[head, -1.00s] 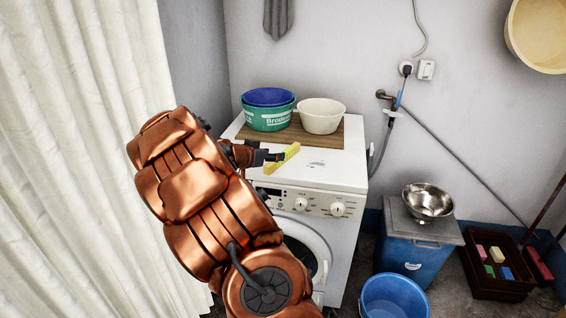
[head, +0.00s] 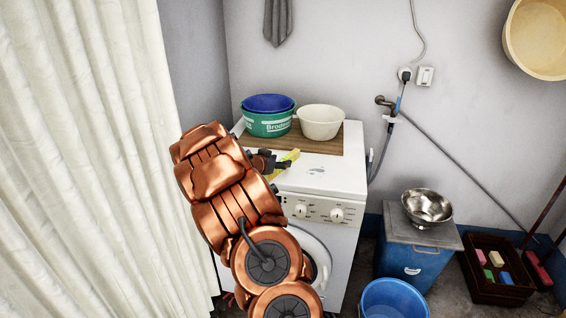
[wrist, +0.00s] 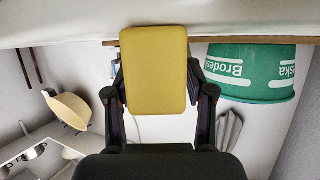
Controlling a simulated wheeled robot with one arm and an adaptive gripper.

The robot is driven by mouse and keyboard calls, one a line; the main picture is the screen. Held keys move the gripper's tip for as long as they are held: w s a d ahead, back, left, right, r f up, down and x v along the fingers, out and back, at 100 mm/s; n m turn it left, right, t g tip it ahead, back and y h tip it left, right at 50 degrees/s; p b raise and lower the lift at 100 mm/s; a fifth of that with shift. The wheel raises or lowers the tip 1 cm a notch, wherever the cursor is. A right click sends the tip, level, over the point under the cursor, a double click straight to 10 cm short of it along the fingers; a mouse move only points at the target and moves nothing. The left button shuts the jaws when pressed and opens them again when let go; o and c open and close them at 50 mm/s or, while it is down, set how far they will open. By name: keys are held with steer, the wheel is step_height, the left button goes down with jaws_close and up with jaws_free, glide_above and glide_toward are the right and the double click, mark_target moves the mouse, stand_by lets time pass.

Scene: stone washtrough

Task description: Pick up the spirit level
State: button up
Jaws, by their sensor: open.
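The yellow spirit level (head: 290,157) lies on the white top of the washing machine, near its front left, partly hidden by my gripper in the head view. In the wrist view the spirit level (wrist: 155,65) fills the middle as a yellow block, seen close up. My gripper (head: 277,163) is at the level. In the wrist view my gripper (wrist: 155,78) is open, with one dark finger on each side of the yellow block. I cannot tell whether the fingers touch it.
A wooden board (head: 308,142) behind the level carries a green tub (head: 267,124) with a blue basin in it, and a cream bowl (head: 321,121). A white curtain (head: 85,160) hangs at the left.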

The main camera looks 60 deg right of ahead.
steer(key=shift+p+x, duration=0.4)
steer(key=shift+x, duration=0.95)
jaws_close()
